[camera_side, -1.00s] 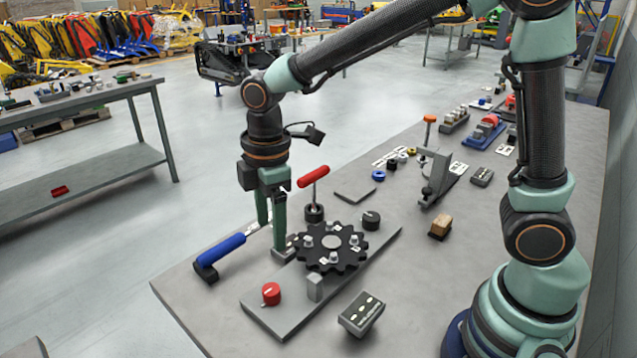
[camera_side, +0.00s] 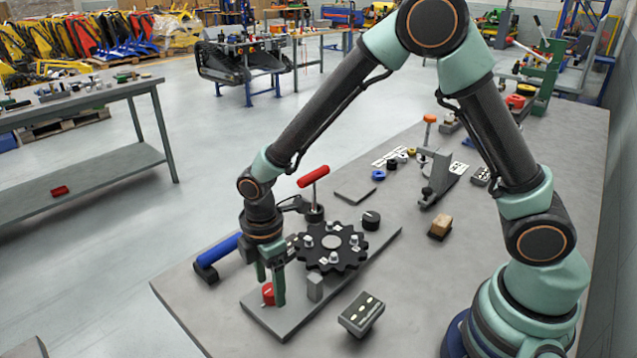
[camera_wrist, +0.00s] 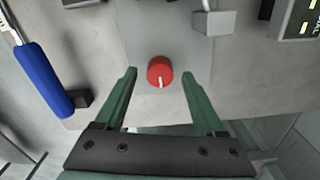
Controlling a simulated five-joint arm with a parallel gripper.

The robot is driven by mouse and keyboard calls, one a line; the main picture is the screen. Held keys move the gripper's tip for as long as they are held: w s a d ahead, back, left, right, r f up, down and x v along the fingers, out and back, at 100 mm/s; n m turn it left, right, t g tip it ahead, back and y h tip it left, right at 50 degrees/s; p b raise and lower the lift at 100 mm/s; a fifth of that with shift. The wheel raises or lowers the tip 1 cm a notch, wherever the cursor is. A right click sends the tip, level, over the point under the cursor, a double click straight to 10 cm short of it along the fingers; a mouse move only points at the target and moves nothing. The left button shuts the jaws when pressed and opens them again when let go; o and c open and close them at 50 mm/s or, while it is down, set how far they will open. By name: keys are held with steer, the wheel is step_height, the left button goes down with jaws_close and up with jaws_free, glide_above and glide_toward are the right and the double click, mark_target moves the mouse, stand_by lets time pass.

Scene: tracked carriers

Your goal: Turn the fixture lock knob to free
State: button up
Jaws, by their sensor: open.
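A red round knob (camera_side: 267,294) sits on the near left end of the grey fixture plate (camera_side: 290,322). In the wrist view the red knob (camera_wrist: 159,70) has a white pointer line towards the bottom of the picture. My gripper (camera_side: 271,288) points down over it, open and empty. In the wrist view my gripper's fingertips (camera_wrist: 160,74) lie on either side of the knob with a gap at each side. Whether they reach down to the knob's height is hard to tell. In the side view one finger partly hides the knob.
A black toothed sprocket (camera_side: 332,247) with bolts lies on the plate behind. A grey block (camera_side: 315,288) stands right of my gripper and a black knob (camera_side: 371,220) farther back. A blue-handled tool (camera_side: 222,249) lies at left, a red-handled lever (camera_side: 314,177) behind. A grey box (camera_side: 361,313) stands front right.

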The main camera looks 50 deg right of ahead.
steer(key=shift+f, duration=0.3)
jaws_close()
